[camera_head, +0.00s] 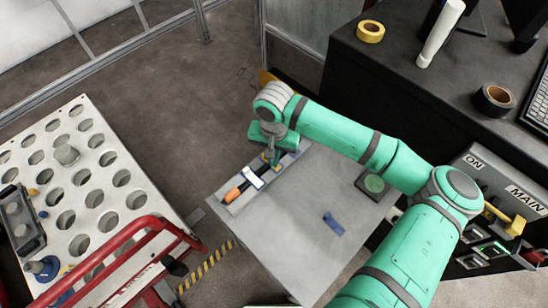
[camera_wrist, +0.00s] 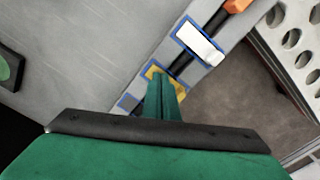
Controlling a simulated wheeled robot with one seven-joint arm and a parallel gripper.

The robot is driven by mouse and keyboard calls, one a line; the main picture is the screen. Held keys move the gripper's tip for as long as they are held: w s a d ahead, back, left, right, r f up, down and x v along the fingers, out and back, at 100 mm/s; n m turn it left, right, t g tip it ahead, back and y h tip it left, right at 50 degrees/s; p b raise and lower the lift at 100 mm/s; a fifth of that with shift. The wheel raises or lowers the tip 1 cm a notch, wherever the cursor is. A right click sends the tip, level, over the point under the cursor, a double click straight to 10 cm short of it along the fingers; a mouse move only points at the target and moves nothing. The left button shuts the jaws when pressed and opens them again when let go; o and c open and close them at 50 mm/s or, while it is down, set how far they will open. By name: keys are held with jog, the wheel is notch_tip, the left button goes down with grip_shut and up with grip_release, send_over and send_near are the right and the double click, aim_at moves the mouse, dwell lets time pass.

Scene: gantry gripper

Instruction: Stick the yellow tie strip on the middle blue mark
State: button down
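A black cable with an orange end (camera_head: 233,195) lies along a grey strip at the table's far-left edge, over blue-edged marks. A white tie strip (camera_head: 253,179) lies across the cable on one outer blue mark; it also shows in the wrist view (camera_wrist: 199,43). The yellow tie strip (camera_wrist: 153,71) is at the middle blue mark, partly hidden by my fingers. My gripper (camera_wrist: 161,78) points down there, its fingers close together at the yellow strip. The other outer blue mark (camera_wrist: 129,103) is partly in view. A blue strip (camera_head: 333,224) lies loose on the table.
The grey table (camera_head: 275,240) is mostly clear, with a green round pad (camera_head: 374,183) at its right. A perforated white table (camera_head: 140,190) and red rail (camera_head: 120,250) stand left. A dark counter with tape rolls (camera_head: 370,31) stands behind right.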

jog(key=shift+r, duration=0.1)
notch_tip(320, 180, up, 7)
dwell(0.7)
dwell(0.5)
